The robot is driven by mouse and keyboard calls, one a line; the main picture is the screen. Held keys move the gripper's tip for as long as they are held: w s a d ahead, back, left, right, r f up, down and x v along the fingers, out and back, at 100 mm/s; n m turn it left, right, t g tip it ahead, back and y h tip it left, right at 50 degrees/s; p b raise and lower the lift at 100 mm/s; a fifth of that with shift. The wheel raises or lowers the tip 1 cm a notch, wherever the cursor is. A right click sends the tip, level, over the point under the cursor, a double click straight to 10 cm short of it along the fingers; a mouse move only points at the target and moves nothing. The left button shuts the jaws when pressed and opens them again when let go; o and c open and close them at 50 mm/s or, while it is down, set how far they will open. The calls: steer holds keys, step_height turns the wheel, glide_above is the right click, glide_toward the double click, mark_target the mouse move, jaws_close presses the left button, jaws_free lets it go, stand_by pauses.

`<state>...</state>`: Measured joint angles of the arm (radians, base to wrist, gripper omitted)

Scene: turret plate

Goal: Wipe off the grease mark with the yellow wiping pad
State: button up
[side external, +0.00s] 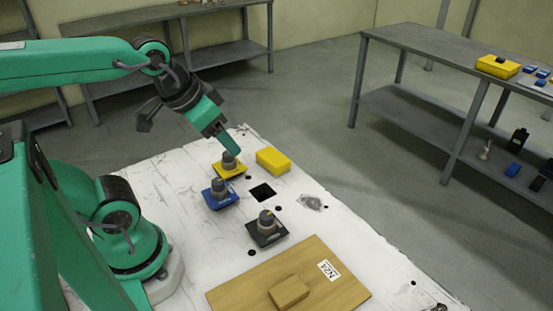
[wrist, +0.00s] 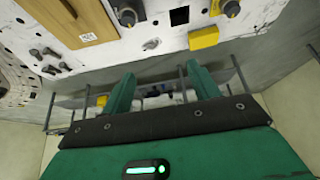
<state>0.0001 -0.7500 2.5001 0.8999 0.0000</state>
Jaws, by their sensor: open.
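The yellow wiping pad (side external: 273,160) is a yellow block lying on the white plate, near its far edge. It also shows in the wrist view (wrist: 204,38), above and right of my fingers. The grease mark (side external: 312,202) is a grey smudge on bare white surface, right of the square black hole. In the wrist view the mark (wrist: 151,44) is small and pale, left of the pad. My gripper (side external: 234,146) is in the air, up and left of the pad in the side view. In the wrist view its two green fingers (wrist: 160,72) are apart with nothing between them.
Knobs on yellow (side external: 240,174), blue (side external: 221,202) and black (side external: 268,239) square bases stand left of the pad and mark. A wooden board (side external: 240,291) with a tan block (side external: 289,292) lies in front. Grey benches (side external: 410,39) stand beyond the plate.

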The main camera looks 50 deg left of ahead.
steer(key=shift+o, duration=0.2)
steer(key=shift+o, duration=0.7)
steer(key=w+a+f+n+g, duration=0.25)
steer(key=w+a+n, duration=0.25)
steer(key=w+n, duration=0.55)
steer(key=w+a+f+n+g, duration=0.1)
steer(key=w+a+f+n, duration=0.1)
steer(key=w+f, duration=0.1)
steer(key=w+a+f+n+g, duration=0.1)
steer(key=w+a+f+n, duration=0.2)
steer(key=w+f, duration=0.1)
steer(key=w+a+f+n+g, duration=0.1)
steer(key=w+a+f+n, duration=0.1)
steer(key=w+a+f, duration=0.1)
steer(key=shift+w+a+f+n, duration=0.15)
steer(key=shift+w+f+n, duration=0.25)
steer(key=shift+f, duration=0.25)
steer(key=shift+w+a+f+n, duration=0.25)
steer(key=shift+f, duration=0.25)
steer(key=shift+f, duration=0.25)
